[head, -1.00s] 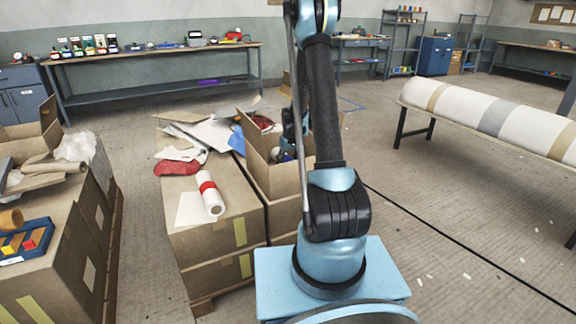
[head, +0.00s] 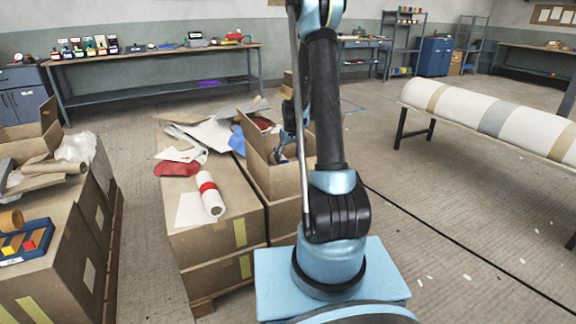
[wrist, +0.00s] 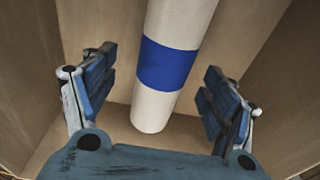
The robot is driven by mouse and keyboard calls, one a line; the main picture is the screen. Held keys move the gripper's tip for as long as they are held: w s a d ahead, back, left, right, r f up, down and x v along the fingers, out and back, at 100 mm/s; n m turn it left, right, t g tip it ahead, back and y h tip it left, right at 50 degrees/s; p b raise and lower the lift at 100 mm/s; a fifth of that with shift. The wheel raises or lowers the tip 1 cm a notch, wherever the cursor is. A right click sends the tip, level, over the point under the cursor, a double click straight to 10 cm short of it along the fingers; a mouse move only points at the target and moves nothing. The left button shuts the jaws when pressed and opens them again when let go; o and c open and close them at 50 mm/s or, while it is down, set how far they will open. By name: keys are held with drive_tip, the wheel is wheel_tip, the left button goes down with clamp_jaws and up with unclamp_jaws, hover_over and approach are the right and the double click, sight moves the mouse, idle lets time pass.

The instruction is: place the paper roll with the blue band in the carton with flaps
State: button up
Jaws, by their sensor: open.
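The white paper roll with the blue band (wrist: 168,62) is inside the carton with flaps in the wrist view. It lies between my fingers, with clear gaps on both sides. One end of it shows low in the picture; the other runs out of the top edge. My gripper (wrist: 158,92) is open and holds nothing. In the head view the carton with flaps (head: 281,181) stands open behind my arm, and my gripper (head: 281,150) is at its mouth, partly hidden by carton walls and arm. The roll is hidden in the head view.
A white roll with a red band (head: 209,194) lies on a closed carton (head: 215,236) left of the open one. Paper scraps (head: 205,132) and a red cloth (head: 176,168) lie behind it. A long wrapped roll (head: 490,116) rests on a stand at the right.

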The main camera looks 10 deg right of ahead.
wheel_tip(320, 180, up, 9)
drive_tip(key=s+r, duration=0.7)
drive_tip(key=s, duration=0.6)
drive_tip(key=s+d+r+m, duration=0.2)
drive_tip(key=s, duration=1.8)
drive_tip(key=s+f+m, duration=0.1)
drive_tip(key=s+f, duration=0.4)
drive_tip(key=s, duration=0.5)
drive_tip(key=shift+f+t+h, duration=0.25)
drive_tip(key=shift+t+h, duration=0.05)
drive_tip(key=shift+t, duration=0.1)
